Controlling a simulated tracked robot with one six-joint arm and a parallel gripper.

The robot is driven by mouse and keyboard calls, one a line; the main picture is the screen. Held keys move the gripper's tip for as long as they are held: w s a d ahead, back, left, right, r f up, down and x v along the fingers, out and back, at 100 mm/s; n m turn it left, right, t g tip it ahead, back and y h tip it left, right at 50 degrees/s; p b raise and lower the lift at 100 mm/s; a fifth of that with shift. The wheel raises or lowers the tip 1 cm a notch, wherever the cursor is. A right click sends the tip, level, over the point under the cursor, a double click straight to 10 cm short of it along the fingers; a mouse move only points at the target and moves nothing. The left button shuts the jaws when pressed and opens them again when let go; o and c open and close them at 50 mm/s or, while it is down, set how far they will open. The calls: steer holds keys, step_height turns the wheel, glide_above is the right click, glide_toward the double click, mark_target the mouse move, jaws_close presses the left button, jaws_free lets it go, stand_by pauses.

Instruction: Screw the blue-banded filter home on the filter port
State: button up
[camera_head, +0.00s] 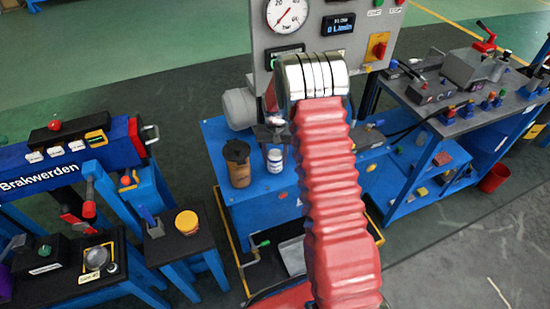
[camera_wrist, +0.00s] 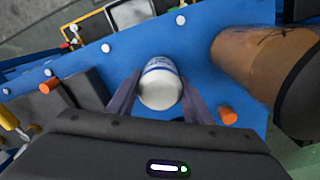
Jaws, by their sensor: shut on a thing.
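My gripper (camera_head: 273,137) is above the canister in the head view. In the wrist view my gripper (camera_wrist: 159,98) has one dark finger on each side of the canister and is shut on it. I cannot make out the filter port, or whether the canister touches it.
A brown cylinder (camera_head: 238,164) with a dark top stands close to the left of the filter, and looms large at right in the wrist view (camera_wrist: 270,65). A grey gauge panel (camera_head: 345,35) rises behind my arm.

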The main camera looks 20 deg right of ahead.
steer(key=shift+m, duration=1)
steer(key=o, duration=0.8)
steer(key=shift+m, duration=0.3)
steer(key=o, duration=0.6)
steer(key=shift+c, duration=0.2)
steer(key=shift+r, duration=2.5)
steer(key=shift+r, duration=0.1)
step_height(320, 180, up, 14)
steer(key=shift+f, duration=0.25)
